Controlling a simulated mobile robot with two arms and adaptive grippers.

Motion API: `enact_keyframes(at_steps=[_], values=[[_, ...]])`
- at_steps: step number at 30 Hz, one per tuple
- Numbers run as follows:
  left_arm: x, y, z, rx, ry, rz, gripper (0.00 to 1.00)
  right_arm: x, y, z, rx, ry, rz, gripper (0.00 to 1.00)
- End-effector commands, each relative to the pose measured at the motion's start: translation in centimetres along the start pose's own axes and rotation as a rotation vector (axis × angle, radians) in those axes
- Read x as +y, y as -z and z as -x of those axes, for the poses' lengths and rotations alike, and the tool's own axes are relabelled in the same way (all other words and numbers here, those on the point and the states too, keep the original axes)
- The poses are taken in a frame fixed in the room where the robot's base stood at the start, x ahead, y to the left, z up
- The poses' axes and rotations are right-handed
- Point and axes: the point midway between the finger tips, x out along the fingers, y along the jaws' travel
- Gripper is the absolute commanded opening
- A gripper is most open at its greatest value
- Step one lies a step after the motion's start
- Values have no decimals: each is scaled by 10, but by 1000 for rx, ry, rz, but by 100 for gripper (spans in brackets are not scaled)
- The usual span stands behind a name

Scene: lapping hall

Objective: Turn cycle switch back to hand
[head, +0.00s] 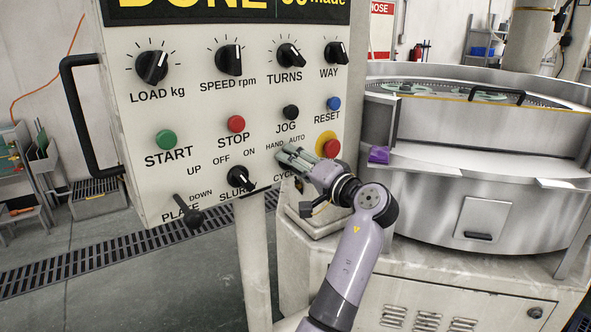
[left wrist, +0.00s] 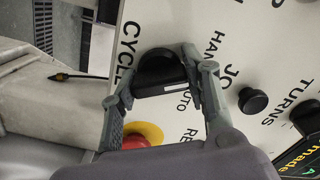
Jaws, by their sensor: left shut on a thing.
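The cycle switch is a black rotary knob (left wrist: 160,68) with a short white mark, on the white control panel. In the left wrist view the CYCLE lettering is left of it, with HAND to the upper right and AUTO to the lower right. My left gripper (left wrist: 158,80) has one finger on each side of the knob and is shut on it. In the head view my left gripper (head: 287,156) is at the panel's lower right, covering the switch and part of the CYCLE label. I cannot tell exactly which label the knob points to. My right gripper is not in view.
A red emergency button on yellow (head: 328,145) sits close right of the gripper. The SLURRY knob (head: 240,178) is to its left, the JOG button (head: 291,112) above. A purple object (head: 378,154) lies on the ledge of the round steel machine (head: 460,195).

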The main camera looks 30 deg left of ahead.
Motion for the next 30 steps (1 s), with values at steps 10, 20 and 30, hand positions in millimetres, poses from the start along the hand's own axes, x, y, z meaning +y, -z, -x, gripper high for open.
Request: enact_keyframes(at_steps=[10,20,30], values=[[3,-2,0,-5,-7,4,15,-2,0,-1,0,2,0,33],[2,-1,0,-3,-3,4,63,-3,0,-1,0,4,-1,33],[1,0,2,-1,-2,4,63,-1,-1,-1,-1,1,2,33]])
